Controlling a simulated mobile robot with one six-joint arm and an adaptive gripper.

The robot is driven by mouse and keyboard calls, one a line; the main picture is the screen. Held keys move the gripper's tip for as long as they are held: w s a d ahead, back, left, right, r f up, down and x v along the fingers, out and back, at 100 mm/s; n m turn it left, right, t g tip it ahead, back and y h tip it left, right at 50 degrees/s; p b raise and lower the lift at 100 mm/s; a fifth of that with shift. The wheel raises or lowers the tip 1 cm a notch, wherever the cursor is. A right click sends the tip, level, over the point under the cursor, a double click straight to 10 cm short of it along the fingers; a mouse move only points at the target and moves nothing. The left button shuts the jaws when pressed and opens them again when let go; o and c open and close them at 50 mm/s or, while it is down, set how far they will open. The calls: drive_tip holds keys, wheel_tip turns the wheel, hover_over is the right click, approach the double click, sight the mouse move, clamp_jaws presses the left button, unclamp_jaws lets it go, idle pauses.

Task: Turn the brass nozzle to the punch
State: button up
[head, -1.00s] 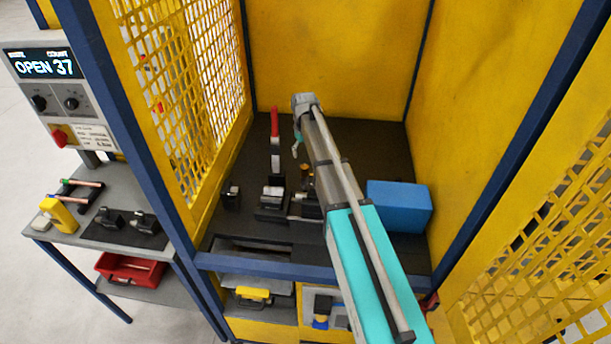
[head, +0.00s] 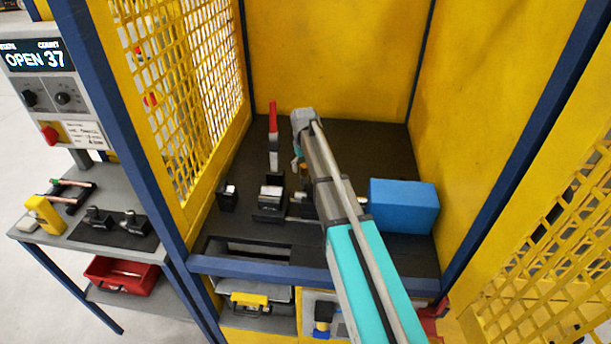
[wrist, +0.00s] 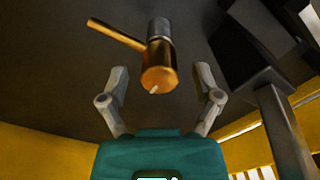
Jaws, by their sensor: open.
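The brass nozzle (wrist: 158,72) shows in the wrist view as a short golden cylinder with a grey collar, a golden side arm pointing up-left and a small pale tip. My gripper (wrist: 161,80) is open, with one finger on each side of the nozzle and a visible gap to both. In the head view my gripper (head: 298,160) hangs at the end of my arm inside the yellow cell, and my arm largely hides the nozzle. I cannot clearly pick out the punch.
A blue box (head: 403,207) stands right of my arm on the dark bench. A dark clamp block (head: 270,204) with an upright red-topped lever (head: 273,135) stands left of it. Yellow walls and blue posts enclose the bench. A control panel (head: 45,90) reads OPEN 37.

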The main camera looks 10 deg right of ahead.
drive_tip(key=shift+f+b, duration=0.85)
drive_tip(key=shift+f, duration=0.25)
clamp_jaws()
drive_tip(key=shift+d, duration=0.4)
drive_tip(key=shift+a, duration=0.25)
